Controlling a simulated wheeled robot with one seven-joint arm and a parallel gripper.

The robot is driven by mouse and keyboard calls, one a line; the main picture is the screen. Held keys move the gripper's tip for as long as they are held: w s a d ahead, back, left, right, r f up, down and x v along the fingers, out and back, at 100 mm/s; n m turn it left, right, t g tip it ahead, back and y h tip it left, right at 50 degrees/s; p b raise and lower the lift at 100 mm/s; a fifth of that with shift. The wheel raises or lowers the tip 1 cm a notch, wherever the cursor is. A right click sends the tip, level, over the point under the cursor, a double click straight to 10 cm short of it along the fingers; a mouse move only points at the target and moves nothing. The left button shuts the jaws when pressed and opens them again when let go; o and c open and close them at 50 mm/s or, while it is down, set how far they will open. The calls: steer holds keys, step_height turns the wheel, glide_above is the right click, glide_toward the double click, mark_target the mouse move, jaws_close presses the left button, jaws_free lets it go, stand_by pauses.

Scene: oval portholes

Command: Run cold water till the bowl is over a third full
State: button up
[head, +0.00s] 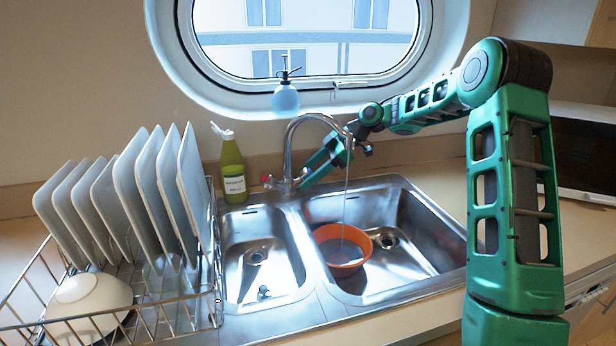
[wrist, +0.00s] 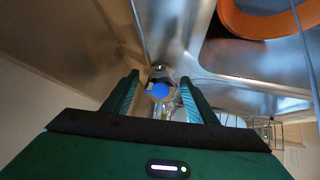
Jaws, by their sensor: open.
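An orange bowl (head: 328,234) sits in the right basin of the steel sink, under the curved faucet (head: 290,145). A thin stream of water (head: 346,195) falls from the spout into the bowl. Some water shows in the bowl, but its exact level is hard to tell. The faucet has a red-marked knob (head: 265,179) on its left. My gripper (head: 308,180) is at the faucet's right side, fingers open. In the wrist view a blue-capped knob (wrist: 160,90) lies between the open fingers; contact cannot be told. The bowl's rim (wrist: 262,22) shows there at upper right.
A wire rack (head: 200,312) with several white plates and an upturned white bowl (head: 88,300) stands left of the sink. A green bottle (head: 232,170) stands behind the left basin. A blue spray bottle (head: 286,98) is by the porthole. The left basin (head: 258,260) is clear.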

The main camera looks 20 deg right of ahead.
steer(key=c, duration=1.1)
steer(key=shift+o, duration=0.2)
steer(key=shift+r+m, duration=0.1)
steer(key=shift+m, duration=1.2)
steer(key=shift+w, duration=0.1)
steer(key=o, duration=1.1)
steer(key=shift+c, duration=0.2)
steer(key=v, duration=1)
steer(key=shift+d, duration=0.35)
steer(key=shift+r, duration=0.15)
